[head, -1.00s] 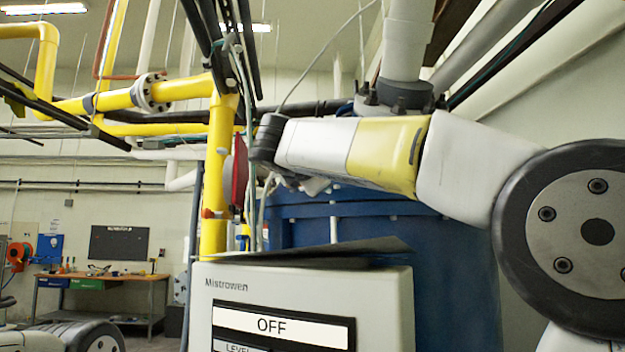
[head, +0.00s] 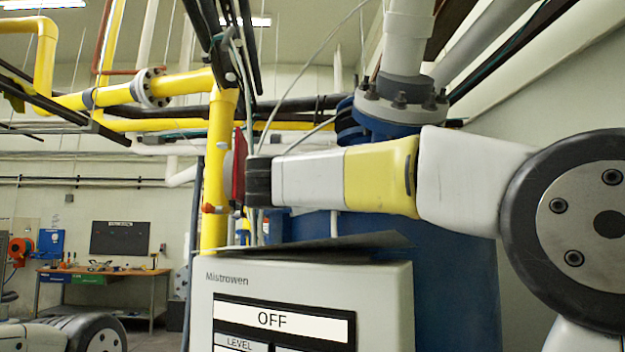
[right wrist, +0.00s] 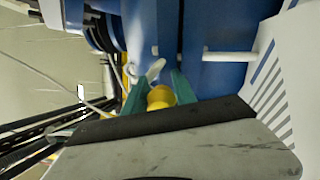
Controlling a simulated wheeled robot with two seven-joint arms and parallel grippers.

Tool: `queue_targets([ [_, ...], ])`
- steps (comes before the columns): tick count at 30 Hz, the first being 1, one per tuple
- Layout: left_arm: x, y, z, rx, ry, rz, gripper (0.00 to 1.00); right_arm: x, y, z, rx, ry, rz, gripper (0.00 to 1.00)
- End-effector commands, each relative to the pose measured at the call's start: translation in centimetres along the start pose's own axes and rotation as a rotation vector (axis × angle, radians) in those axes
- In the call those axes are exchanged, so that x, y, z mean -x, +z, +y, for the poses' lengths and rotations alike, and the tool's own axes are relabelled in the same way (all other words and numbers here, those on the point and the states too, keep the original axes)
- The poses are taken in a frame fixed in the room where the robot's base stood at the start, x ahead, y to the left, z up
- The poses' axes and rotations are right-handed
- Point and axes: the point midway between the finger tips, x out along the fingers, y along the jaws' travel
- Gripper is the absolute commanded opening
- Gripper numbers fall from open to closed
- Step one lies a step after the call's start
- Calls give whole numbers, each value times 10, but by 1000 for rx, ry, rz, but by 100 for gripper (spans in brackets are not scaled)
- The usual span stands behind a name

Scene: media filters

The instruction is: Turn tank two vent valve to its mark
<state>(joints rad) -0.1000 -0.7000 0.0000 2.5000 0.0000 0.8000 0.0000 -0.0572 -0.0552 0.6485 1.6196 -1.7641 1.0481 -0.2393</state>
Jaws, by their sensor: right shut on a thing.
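A yellow rounded part (right wrist: 160,97), which looks like a valve handle, sits between the fingertips of my right gripper (right wrist: 158,90) in the right wrist view. The teal fingers are closed on its two sides. A small pale lever-like piece (right wrist: 154,69) shows just beyond it. A blue tank wall (right wrist: 215,25) lies behind. In the head view the blue tank (head: 450,270) stands behind my right forearm, and the right fingers are hidden there. I cannot make out any mark. My left gripper is out of view; only part of my left arm shows at the lower left.
A grey cabinet (head: 300,279) reading OFF stands in front of the tank, with a dark sheet on top. Yellow pipes (head: 215,150) and dark cables run at left of centre. A bolted flange (head: 400,95) tops the tank. A workbench (head: 110,275) stands far back.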

Motion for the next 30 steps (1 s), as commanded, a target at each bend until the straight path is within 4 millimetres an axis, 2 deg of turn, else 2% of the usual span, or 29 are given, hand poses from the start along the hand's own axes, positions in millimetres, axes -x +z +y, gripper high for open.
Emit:
queue_targets([
  [1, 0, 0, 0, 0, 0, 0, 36, 0, -4, -6, -17, -2, 1, 0],
  [14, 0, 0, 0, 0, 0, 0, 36, 0, -6, -7, -57, 12, -5, 0],
  [15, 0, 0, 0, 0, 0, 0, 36, 0, -6, -7, -57, 12, -5, 38],
  [17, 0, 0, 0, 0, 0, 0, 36, 0, -6, -7, -57, 13, -5, 50],
  [26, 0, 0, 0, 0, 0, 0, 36, 0, -4, -5, -59, 16, -8, 52],
  [30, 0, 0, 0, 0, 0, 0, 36, 11, -4, -4, -59, 18, -7, 52],
])
